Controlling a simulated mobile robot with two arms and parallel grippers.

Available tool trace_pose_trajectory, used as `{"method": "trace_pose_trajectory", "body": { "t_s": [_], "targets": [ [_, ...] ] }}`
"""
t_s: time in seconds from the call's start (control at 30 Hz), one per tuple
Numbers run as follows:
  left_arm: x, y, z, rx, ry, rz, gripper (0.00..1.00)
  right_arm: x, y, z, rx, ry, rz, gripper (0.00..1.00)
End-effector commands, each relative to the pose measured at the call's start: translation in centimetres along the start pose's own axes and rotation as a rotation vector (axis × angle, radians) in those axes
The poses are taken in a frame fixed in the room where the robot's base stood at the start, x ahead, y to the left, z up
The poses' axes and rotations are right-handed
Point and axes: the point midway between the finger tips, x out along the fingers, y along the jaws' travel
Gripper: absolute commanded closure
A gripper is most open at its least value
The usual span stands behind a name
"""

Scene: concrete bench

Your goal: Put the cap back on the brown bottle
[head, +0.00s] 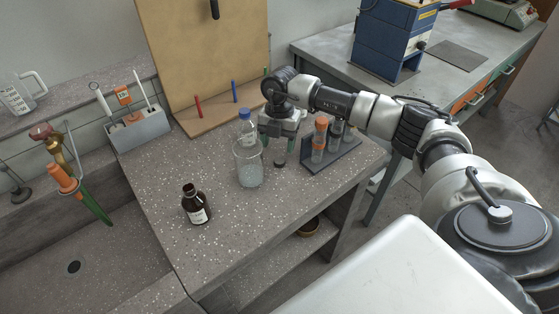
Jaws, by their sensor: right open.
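The brown bottle (196,205) stands upright on the speckled bench, left of centre, with a white label and a dark neck. A small dark round piece, which looks like the cap (279,163), lies on the bench to the right of the glass beaker. My right gripper (279,143) is open above and just behind this cap, pointing down. I cannot tell how far above the bench its fingertips are. My left gripper is not in view.
The glass beaker (248,164) stands between bottle and cap. A blue-capped clear bottle (246,122) is behind it, close to my right gripper. A tube rack (338,156) stands to the right. A sink (75,262) lies left. The bench front is clear.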

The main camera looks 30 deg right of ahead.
Motion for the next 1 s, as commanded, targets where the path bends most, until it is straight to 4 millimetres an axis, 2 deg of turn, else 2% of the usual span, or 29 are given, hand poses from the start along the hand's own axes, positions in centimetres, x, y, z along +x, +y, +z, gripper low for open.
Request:
{"method": "trace_pose_trajectory", "body": {
  "t_s": [0.3,0.7,0.77,1.0],
  "targets": [
    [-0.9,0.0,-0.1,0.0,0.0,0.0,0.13,4.3,-0.8,-0.3,0.001,0.002,-0.003,0.38],
    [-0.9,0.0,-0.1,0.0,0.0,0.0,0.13,4.9,-0.7,-0.3,0.0,0.001,-0.001,0.38],
    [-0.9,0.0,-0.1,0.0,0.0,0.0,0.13,4.9,-0.7,-0.3,0.0,0.001,-0.001,0.44],
    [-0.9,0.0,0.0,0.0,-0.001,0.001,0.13,4.8,-0.7,-0.3,0.0,0.0,-0.001,0.81]
  ]
}}
